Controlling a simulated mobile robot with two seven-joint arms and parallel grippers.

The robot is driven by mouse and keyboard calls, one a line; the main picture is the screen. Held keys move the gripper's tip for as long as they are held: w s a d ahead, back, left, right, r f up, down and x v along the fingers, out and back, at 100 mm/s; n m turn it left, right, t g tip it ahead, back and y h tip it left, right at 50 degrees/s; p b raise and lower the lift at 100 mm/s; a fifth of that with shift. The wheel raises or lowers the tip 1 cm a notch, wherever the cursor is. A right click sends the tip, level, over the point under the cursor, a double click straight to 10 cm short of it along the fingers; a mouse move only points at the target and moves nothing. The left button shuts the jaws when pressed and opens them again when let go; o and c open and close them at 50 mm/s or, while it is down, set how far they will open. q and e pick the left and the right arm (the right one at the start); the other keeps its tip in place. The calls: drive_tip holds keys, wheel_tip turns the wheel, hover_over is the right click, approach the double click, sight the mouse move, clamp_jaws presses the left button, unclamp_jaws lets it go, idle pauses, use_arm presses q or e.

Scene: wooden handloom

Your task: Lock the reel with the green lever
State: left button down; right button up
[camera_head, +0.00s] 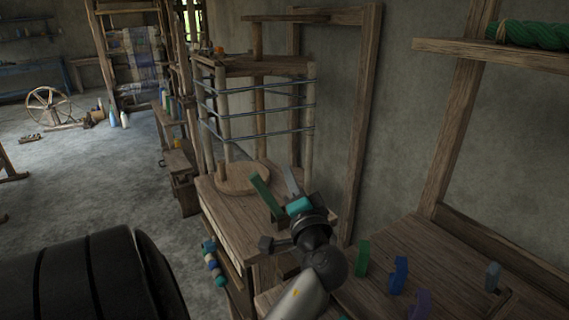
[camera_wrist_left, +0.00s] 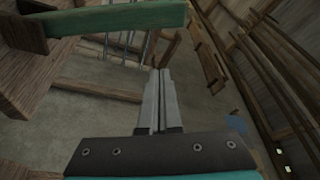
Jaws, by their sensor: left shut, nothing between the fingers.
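The green lever (camera_head: 265,196) stands tilted beside the reel's wooden stand, close to the left of my left gripper (camera_head: 290,172). In the left wrist view the green lever (camera_wrist_left: 112,19) crosses the upper left as a long bar, beyond and to the left of the fingertips. My left gripper (camera_wrist_left: 159,74) is shut with nothing between its fingers. A gap shows between fingers and lever in the wrist view; in the head view I cannot tell whether they touch. The reel (camera_head: 308,127), a wooden frame wound with blue-grey thread, rises behind on a round wooden base (camera_head: 238,181). My right gripper is not in view.
A wooden bench (camera_head: 450,262) at the right carries green (camera_head: 363,258), blue (camera_head: 400,275) and purple (camera_head: 421,303) pieces. A bundle of coloured rolls (camera_head: 212,262) hangs left of the stand. Open floor lies further left.

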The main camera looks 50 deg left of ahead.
use_arm(q)
drive_tip(key=v, duration=0.8)
drive_tip(key=shift+s+b, duration=0.45)
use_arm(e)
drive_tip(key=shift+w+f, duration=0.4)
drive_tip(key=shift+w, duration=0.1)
use_arm(q)
drive_tip(key=shift+f, duration=0.1)
